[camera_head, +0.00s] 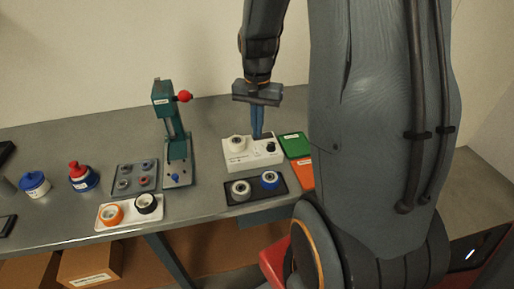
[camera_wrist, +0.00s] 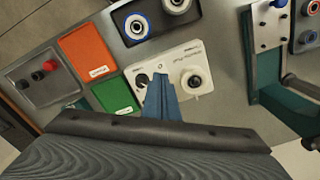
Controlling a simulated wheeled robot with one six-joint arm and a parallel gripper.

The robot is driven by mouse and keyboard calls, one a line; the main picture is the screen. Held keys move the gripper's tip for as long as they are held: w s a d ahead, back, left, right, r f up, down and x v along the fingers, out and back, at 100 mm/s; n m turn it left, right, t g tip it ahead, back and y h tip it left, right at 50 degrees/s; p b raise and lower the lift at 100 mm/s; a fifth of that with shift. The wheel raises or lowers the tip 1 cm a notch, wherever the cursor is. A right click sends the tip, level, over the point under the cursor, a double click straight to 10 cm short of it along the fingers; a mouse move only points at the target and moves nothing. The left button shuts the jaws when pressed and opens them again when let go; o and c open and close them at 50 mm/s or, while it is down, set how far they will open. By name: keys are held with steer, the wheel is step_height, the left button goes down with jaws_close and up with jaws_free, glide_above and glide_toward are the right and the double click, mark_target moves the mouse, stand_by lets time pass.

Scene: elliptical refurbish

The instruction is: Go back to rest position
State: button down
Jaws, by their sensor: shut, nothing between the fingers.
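My gripper (camera_head: 257,122) points down over the white device (camera_head: 238,163) on the grey table. Its blue fingers are together with nothing between them. In the wrist view my gripper's fingertips (camera_wrist: 160,84) overlap the white device (camera_wrist: 145,69) between its dark knob and its round fitting. I cannot tell whether the fingertips touch the device. A large part of my arm covers the right side of the head view.
A dark tray (camera_head: 255,197) with two ring parts lies in front of the device. Green (camera_head: 295,145) and orange (camera_head: 301,172) mats lie to its right. A green press (camera_head: 171,135) stands left. Farther left are a white tray (camera_head: 129,214) and a red-topped blue container (camera_head: 83,178).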

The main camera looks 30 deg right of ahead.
stand_by(0.4)
steer(key=s+a+f+n+b, duration=0.1)
steer(key=s+a+n+b, duration=0.1)
steer(key=a+n, duration=0.1)
steer(key=s+a+f+n+t+b, duration=0.1)
steer(key=s+a+f+n+b, duration=0.1)
steer(key=a, duration=0.3)
steer(key=s+a+f+n+b, duration=0.1)
steer(key=s+a+n+b, duration=0.2)
steer(key=a+n, duration=0.1)
steer(key=shift+s+a+f, duration=0.25)
steer(key=shift+a, duration=0.1)
